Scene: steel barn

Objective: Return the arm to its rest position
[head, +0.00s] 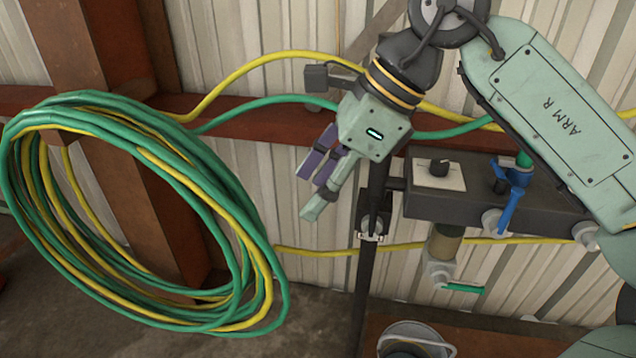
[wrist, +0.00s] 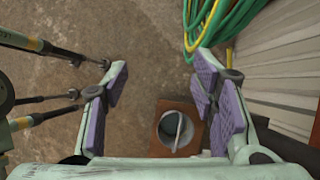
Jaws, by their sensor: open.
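My gripper (head: 318,186) hangs at the end of my bent green arm, near the middle of the head view, pointing down and to the left. In the wrist view its two purple-padded fingers (wrist: 165,95) are spread wide with nothing between them.
A large coil of green and yellow hoses (head: 262,255) hangs at the left by a rusty post (head: 135,190). A dark valve box (head: 450,205) with a blue handle (head: 516,195) is right of my gripper.

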